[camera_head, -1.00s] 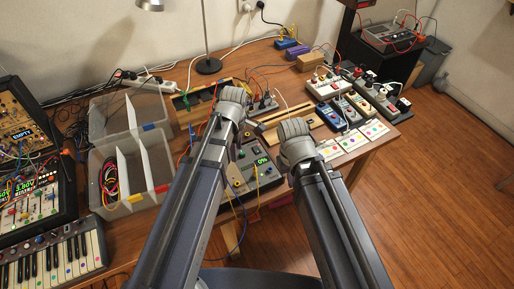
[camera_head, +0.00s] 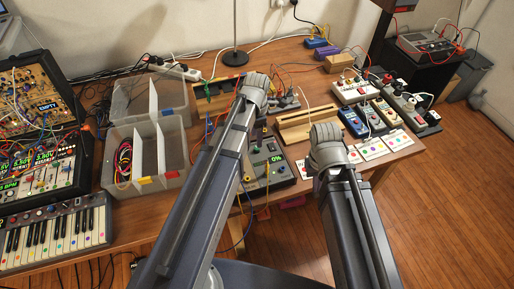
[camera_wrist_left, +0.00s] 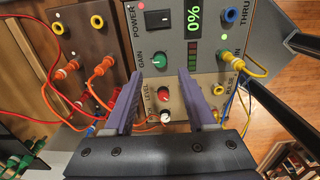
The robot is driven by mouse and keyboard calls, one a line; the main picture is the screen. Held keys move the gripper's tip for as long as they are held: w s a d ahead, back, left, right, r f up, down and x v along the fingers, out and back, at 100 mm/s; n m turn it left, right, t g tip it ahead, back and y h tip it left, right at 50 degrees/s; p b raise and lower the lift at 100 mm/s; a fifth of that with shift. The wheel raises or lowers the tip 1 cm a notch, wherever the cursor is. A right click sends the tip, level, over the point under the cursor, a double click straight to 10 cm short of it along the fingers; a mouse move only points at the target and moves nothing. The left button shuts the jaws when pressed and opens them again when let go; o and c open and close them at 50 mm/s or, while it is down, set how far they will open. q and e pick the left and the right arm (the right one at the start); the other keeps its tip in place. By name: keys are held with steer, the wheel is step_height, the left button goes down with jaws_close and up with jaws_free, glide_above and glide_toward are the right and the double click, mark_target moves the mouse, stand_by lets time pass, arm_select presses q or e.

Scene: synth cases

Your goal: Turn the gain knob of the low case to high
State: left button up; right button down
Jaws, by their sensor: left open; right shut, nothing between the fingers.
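The grey case (camera_head: 268,176) stands near the table's front edge, partly behind my left arm in the head view. In the left wrist view, its face (camera_wrist_left: 208,62) carries a green knob (camera_wrist_left: 159,61) marked GAIN and a display (camera_wrist_left: 195,17) reading 0%. My left gripper (camera_wrist_left: 159,74) is open, with its two purple fingers apart in front of the panel. The gain knob appears between and just beyond the fingertips; I cannot tell whether they touch it.
A red LEVEL knob (camera_wrist_left: 164,95) and several plugged cables crowd the panels below and left. A brown module (camera_wrist_left: 88,40) adjoins the case. Clear bins (camera_head: 142,160) stand left; a wooden rack (camera_head: 305,124) and small boxes stand right.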

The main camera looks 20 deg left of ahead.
mark_target(257, 150)
arm_select(q)
step_height(257, 150, down, 6)
steer(key=b, duration=0.5)
steer(key=shift+c, duration=0.3)
jaws_close()
